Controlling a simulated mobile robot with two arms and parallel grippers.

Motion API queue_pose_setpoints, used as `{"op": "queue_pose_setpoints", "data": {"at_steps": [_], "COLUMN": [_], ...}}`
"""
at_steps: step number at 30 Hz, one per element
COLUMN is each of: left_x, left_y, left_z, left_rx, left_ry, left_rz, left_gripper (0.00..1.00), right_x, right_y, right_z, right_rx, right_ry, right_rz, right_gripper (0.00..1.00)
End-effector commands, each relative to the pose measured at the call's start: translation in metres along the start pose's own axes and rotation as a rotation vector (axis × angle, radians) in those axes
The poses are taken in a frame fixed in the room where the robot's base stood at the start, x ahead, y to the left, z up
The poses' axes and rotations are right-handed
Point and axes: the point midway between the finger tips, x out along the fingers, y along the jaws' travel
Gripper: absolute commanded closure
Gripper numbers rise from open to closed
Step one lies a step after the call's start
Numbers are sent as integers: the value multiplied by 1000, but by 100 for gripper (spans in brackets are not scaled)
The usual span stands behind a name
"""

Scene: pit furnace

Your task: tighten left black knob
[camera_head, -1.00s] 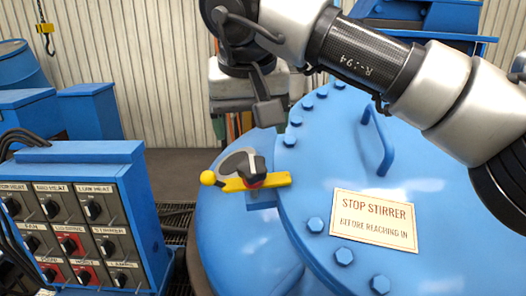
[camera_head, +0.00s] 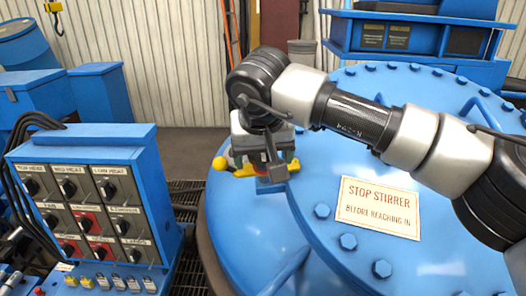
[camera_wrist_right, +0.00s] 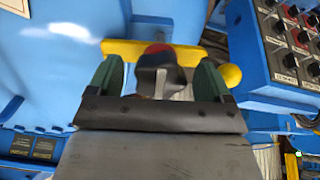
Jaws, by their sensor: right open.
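The black knob (camera_wrist_right: 160,72) shows in the right wrist view, with a red part at its top and a pale line on its face. It sits on a yellow lever (camera_head: 222,164) with a ball end, on the left edge of the blue furnace lid. My right gripper (camera_wrist_right: 158,80) is open, with one green-padded finger on each side of the knob; I cannot tell whether they touch it. In the head view my right gripper (camera_head: 272,165) covers the knob and most of the lever. My left gripper is not in view.
A blue control box (camera_head: 95,195) with several knobs stands at the left. The blue lid (camera_head: 330,250) carries bolts, handles and a "STOP STIRRER" sign (camera_head: 377,207). A floor grating (camera_head: 185,190) lies between box and furnace.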

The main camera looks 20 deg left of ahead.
Motion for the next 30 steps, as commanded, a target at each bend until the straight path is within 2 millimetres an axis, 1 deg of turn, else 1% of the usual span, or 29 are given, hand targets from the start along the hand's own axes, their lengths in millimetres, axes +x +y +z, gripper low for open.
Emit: {"op": "queue_pose_setpoints", "data": {"at_steps": [2, 9, 11, 12, 17, 22, 26, 30], "left_x": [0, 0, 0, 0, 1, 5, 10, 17], "left_y": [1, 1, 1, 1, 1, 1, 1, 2], "left_z": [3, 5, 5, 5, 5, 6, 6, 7], "left_rx": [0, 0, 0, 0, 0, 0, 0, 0], "left_ry": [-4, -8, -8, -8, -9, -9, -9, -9], "left_rz": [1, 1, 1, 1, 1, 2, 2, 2], "left_gripper": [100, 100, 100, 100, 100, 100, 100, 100], "right_x": [0, 0, 0, 0, 0, 0, 0, 0], "right_y": [0, 0, 0, 0, 0, 0, -1, -1], "right_z": [0, 0, 0, 0, 0, 0, 0, 0], "right_rx": [0, 0, 0, 0, 10, 59, 133, 245], "right_ry": [0, 0, 0, 0, 0, 1, 4, 4], "right_rz": [0, 0, 0, 0, 0, 0, 0, -1], "right_gripper": [21, 58, 67, 69, 69, 69, 69, 69]}}
